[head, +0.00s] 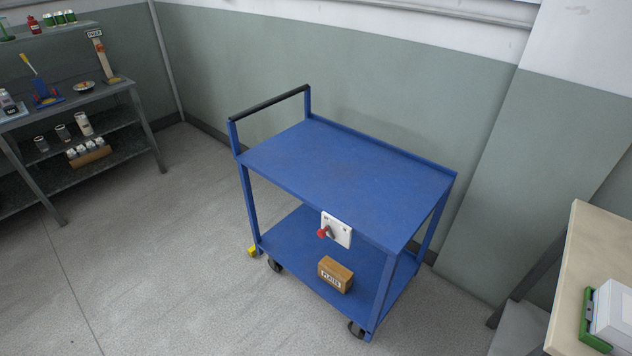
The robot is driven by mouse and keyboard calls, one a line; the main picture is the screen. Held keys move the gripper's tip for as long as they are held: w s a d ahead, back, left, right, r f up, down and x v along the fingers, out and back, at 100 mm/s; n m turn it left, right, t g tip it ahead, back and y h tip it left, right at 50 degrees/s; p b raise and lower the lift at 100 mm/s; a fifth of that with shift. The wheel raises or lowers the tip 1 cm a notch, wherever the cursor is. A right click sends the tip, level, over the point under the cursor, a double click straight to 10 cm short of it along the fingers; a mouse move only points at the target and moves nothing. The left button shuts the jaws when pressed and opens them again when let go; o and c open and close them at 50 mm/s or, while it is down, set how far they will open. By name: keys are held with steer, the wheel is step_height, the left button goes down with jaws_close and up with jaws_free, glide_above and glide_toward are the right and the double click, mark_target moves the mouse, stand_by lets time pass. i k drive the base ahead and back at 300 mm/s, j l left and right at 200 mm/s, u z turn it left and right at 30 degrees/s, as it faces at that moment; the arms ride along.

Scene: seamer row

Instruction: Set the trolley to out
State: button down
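A blue two-shelf trolley (340,170) stands on the floor near the green wall, with a black handle bar (270,103) at its left end. A white plate (337,230) with a small red-tipped knob or lever (323,233) is fixed to the front edge of its top shelf. The markings on the plate are too small to read. A yellow piece (253,251) shows low at the left leg, by a black caster. The top shelf is empty. My gripper is not in view.
A small labelled brown box (335,275) sits on the lower shelf. A grey workbench (75,98) with bottles and tools stands at the left. A pale table (590,235) with a white and green object is at the right. The floor left of the trolley is clear.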

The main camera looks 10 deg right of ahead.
mark_target(374, 195)
steer(key=u, duration=0.35)
steer(key=i, duration=1.4)
steer(key=i+z, duration=0.1)
steer(key=i, duration=0.3)
steer(key=i+j+z, duration=0.15)
steer(key=i, duration=0.2)
steer(key=i+j+z, duration=0.1)
steer(key=i, duration=0.3)
